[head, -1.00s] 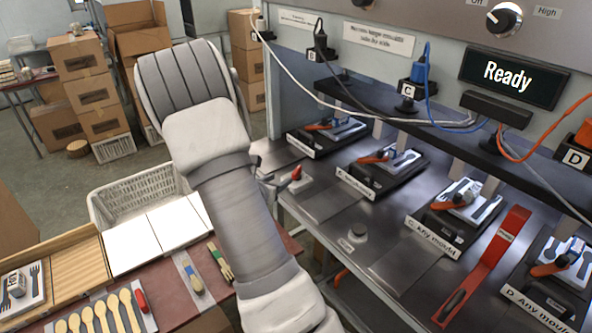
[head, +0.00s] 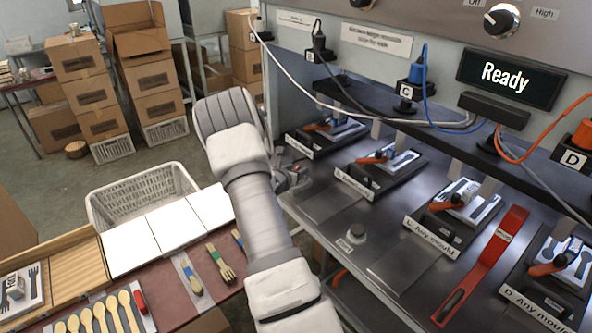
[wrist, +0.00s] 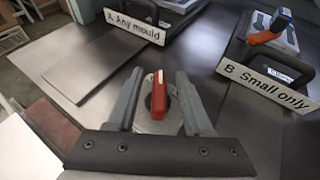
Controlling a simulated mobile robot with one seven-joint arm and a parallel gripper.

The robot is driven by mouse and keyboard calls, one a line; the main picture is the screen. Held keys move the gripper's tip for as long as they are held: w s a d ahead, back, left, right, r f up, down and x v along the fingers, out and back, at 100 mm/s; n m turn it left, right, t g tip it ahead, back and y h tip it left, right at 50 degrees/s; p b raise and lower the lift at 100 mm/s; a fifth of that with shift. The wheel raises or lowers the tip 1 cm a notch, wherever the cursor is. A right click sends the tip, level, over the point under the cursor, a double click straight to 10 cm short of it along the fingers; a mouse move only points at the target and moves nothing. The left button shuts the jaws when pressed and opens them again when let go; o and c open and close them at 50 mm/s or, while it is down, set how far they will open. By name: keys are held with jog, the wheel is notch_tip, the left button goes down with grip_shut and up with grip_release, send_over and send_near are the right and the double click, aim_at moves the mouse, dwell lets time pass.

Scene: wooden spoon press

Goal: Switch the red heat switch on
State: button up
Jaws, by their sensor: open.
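The red heat switch (wrist: 158,96) shows in the wrist view as a red lever on a round grey base, pointing up the picture with a pale tip. My gripper (wrist: 157,82) is open, with one finger on each side of the red lever. A gap shows between the lever and each finger; I cannot tell how deep the fingers reach. In the head view my arm reaches to the left end of the metal bench (head: 330,208), and my gripper (head: 296,177) is small there and largely covers the switch.
Press stations with orange-handled clamps line the bench, including "A. Any mould" (wrist: 134,27) and "B Small only" (wrist: 266,87). A long red lever (head: 485,265) lies at the right. A display (head: 508,78) reads "Ready". A white basket (head: 140,195) and a spoon table stand left.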

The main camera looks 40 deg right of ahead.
grip_shut()
